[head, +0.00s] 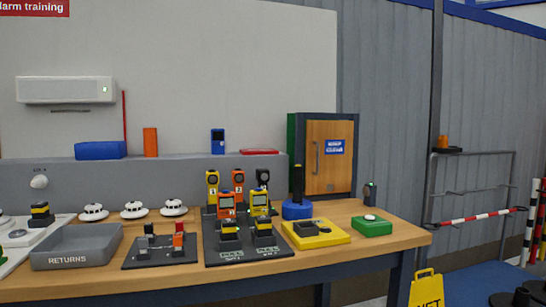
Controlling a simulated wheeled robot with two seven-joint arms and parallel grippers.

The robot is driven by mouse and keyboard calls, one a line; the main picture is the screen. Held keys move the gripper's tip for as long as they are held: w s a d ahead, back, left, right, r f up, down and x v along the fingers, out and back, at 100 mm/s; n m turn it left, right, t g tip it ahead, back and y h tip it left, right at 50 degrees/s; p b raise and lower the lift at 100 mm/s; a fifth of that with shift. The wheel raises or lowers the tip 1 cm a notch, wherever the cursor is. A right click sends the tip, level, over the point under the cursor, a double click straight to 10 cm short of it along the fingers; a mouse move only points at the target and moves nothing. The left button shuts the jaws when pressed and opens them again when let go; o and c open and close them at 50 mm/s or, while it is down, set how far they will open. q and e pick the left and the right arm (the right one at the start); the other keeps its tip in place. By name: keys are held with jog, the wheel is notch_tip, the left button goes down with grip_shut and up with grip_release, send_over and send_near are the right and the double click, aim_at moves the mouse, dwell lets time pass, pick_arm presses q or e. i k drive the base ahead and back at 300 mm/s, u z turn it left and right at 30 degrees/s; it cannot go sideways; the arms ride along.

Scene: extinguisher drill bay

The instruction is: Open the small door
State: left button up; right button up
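The small door (326,175) is a wooden panel on the front of a green-sided cabinet (293,140) at the back right of the workbench. It looks shut in its dark frame. Neither of my grippers is in the head view.
The wooden workbench (385,250) holds a yellow box (325,239), a green box (372,228), a dark rack with several handheld devices (240,255) and a grey returns tray (75,262). A yellow wet-floor sign (427,290) stands at the bench's right end.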

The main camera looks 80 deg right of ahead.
aim_at(329, 145)
jog(key=k, duration=1.1)
jog(key=z, duration=2.15)
